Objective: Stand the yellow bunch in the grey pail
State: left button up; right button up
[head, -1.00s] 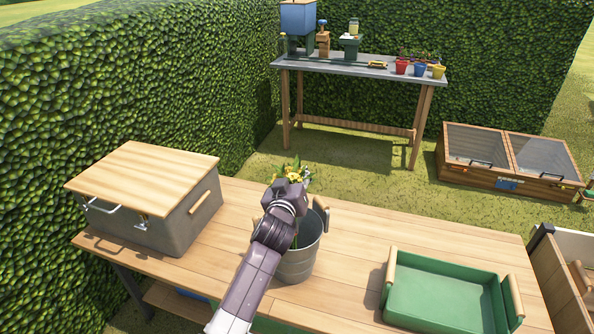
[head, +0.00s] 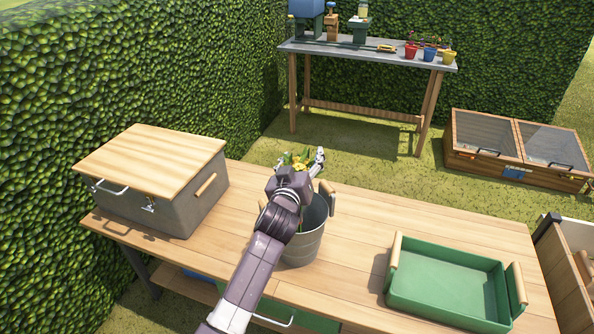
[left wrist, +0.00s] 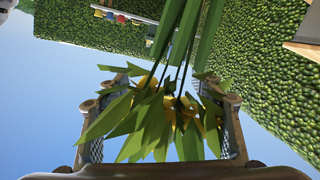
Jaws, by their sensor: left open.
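The grey pail (head: 306,246) stands upright on the wooden bench, partly hidden by my left arm. The yellow bunch (head: 299,165) shows its yellow heads and green leaves at my left gripper (head: 300,158), above the pail. A little green stem shows inside the pail's mouth, beside my arm; the stem ends are hidden. In the left wrist view, the yellow and green bunch (left wrist: 165,112) lies between the spread fingers of my left gripper (left wrist: 163,80), with gaps at both sides. My right gripper is out of view.
A grey box with a wooden lid (head: 150,165) stands left on the bench (head: 350,280). A green tray with wooden handles (head: 455,285) is at the right. Bare bench top lies between pail and tray. A hedge (head: 100,70) rises behind.

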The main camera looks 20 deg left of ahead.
pick_arm(q)
jog(key=s+r, duration=0.1)
jog(key=s, duration=0.9)
jog(key=shift+d, duration=0.45)
jog(key=shift+s+f, duration=0.1)
